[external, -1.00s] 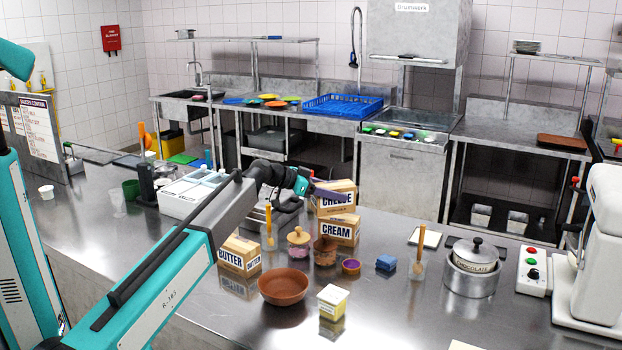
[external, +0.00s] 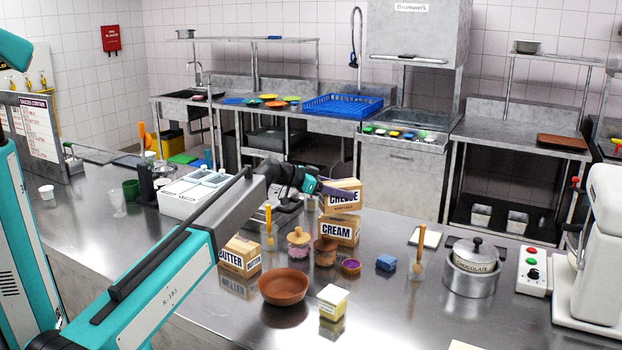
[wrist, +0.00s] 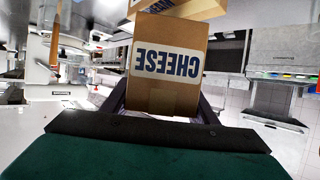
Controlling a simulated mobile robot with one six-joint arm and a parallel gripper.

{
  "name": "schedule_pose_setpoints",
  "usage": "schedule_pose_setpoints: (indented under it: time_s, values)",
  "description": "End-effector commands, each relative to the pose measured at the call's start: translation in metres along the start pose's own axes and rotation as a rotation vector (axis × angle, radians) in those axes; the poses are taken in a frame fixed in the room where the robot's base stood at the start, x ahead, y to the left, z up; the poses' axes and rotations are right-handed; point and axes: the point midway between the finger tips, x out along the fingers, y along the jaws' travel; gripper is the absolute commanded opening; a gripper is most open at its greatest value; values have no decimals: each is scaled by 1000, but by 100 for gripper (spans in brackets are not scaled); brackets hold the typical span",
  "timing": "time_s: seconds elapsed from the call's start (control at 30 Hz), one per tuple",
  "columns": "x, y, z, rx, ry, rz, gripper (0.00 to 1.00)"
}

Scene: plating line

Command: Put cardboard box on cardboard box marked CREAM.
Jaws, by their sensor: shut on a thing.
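The cardboard box marked CHEESE (external: 341,197) is in my gripper (external: 326,190), just above the cardboard box marked CREAM (external: 339,231). In the wrist view the CHEESE box (wrist: 168,65) sits between my two fingers (wrist: 160,108), which are shut on it. The CREAM box stands on the steel counter, and its top lies just under the CHEESE box. I cannot tell from the external view if the two touch. Part of the CREAM box (wrist: 190,8) shows beyond the CHEESE box in the wrist view.
A box marked BUTTER (external: 240,256), a terracotta bowl (external: 284,287), a small tub (external: 333,302), a wooden-lidded jar (external: 299,242) and a brown pot (external: 325,252) stand close by. A blue sponge (external: 386,262) lies to the right. The counter's front right is mostly clear.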

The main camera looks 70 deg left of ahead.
Motion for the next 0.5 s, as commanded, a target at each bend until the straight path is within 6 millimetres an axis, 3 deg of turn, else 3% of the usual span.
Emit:
schedule_pose_setpoints:
  time_s: [0.5]
  values:
    - [11, 0, 26, 0, 3, -1, 13]
